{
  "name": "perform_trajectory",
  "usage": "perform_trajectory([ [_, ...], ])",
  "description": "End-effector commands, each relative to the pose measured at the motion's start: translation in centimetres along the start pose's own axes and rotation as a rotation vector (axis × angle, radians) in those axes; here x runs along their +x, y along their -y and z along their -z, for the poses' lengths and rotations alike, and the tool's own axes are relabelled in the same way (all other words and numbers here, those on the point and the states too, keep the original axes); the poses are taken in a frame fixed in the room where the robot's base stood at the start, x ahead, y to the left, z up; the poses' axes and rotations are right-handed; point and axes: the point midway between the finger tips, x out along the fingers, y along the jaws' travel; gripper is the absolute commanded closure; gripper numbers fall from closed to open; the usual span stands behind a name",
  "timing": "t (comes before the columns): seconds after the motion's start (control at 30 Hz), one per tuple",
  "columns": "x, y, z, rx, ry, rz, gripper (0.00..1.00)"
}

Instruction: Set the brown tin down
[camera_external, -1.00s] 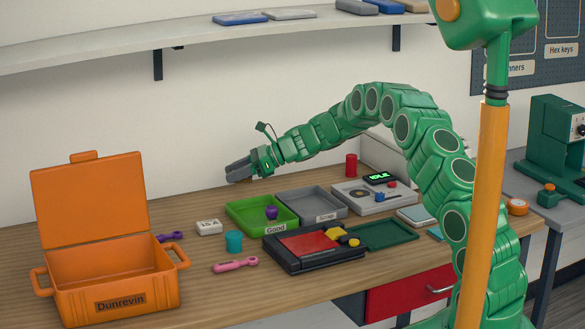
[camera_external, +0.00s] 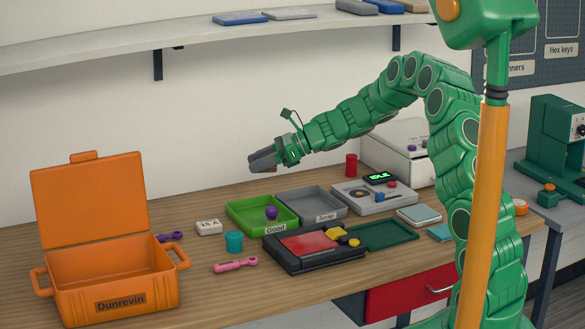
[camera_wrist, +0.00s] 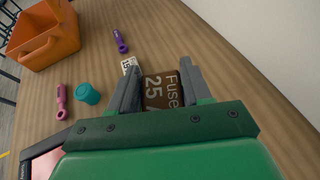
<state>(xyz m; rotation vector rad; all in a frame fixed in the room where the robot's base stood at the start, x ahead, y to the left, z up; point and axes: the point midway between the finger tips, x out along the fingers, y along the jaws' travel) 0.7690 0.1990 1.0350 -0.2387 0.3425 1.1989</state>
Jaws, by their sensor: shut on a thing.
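The brown tin (camera_wrist: 160,92), lettered "Fuse 25", lies between the two grey fingers of my gripper (camera_wrist: 158,80) in the wrist view. My gripper (camera_external: 263,162) is shut on it and holds it in the air above the back of the bench in the external view. There the tin is mostly hidden by the fingers. Whether the tin is level I cannot tell.
A white "15 A" block (camera_external: 209,227), a teal cup (camera_external: 234,241), a pink tool (camera_external: 235,264) and an open orange case (camera_external: 108,270) stand on the bench. The green "Good" tray (camera_external: 245,207) holds a purple piece; the grey "Scrap" tray (camera_external: 310,201) looks empty.

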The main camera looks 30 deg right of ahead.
Motion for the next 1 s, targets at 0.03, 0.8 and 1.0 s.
perform_trajectory([
  [0.03, -0.2, -0.2, -0.1, 0.0, 0.0, 0.0, 0.82],
  [0.8, -13.6, 4.8, 5.3, 0.017, -0.001, 0.034, 0.82],
  [1.0, -12.6, 6.6, 6.0, 0.016, -0.002, 0.033, 0.82],
])
